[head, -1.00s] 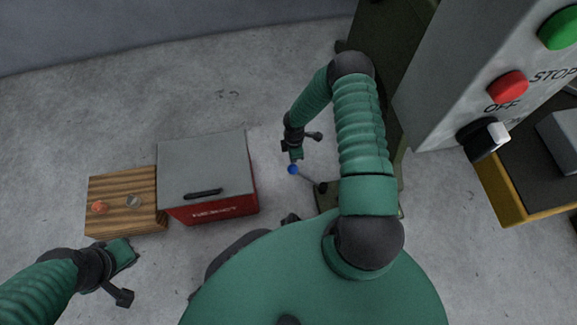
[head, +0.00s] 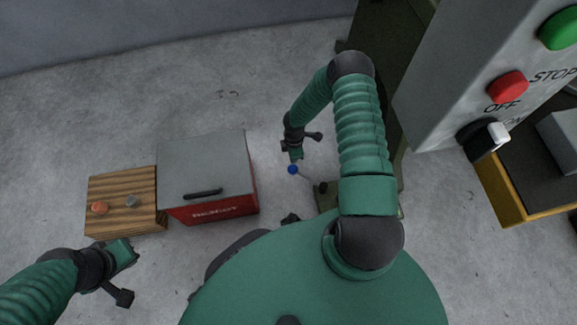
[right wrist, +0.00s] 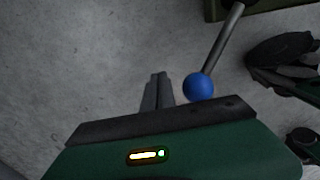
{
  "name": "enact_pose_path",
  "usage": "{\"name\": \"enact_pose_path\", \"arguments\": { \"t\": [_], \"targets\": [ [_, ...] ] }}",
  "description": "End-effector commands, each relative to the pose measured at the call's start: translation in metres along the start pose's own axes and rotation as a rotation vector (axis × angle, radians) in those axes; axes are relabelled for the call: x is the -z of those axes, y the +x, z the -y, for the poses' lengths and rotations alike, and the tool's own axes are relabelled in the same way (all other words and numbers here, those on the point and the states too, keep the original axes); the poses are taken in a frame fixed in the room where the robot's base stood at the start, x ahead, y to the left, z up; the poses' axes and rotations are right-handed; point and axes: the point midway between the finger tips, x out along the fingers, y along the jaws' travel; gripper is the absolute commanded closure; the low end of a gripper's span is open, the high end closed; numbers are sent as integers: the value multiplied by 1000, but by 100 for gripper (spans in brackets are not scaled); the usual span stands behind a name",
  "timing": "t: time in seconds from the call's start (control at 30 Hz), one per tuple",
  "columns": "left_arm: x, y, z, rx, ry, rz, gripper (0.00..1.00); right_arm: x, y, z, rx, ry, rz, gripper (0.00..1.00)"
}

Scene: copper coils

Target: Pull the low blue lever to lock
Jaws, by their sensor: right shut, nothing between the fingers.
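The low blue lever has a blue ball knob (head: 292,169) on a thin grey rod, low beside the foot of the dark green machine. In the right wrist view the blue knob (right wrist: 198,86) is just to the right of my right gripper's fingers, with the rod running up and right. My right gripper (right wrist: 158,88) is shut and empty. In the head view the right gripper (head: 297,156) points down just above the knob; whether it touches cannot be told. My left gripper (head: 128,252) is at lower left, far from the lever; its fingers are unclear.
A grey control panel (head: 440,90) with red and green buttons rises at right above a yellow-edged unit (head: 497,195). Concrete floor is clear behind.

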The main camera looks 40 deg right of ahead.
Motion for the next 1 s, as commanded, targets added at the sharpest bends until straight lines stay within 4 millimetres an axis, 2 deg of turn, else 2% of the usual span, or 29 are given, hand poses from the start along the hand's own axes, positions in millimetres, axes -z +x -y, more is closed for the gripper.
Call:
{"name": "enact_pose_path", "arguments": {
  "t": [0.37, 0.8, 1.0],
  "targets": [
    [0, -1, 0, 0, 0, 0, 100, 2, 0, 3, 0, -2, 1, 100],
    [2, -8, 0, 0, 0, 0, 100, 7, -1, 29, 2, -3, 2, 100],
    [0, -2, 0, 0, 0, 0, 100, 11, 2, 41, 1, -7, 4, 100]
  ]
}}
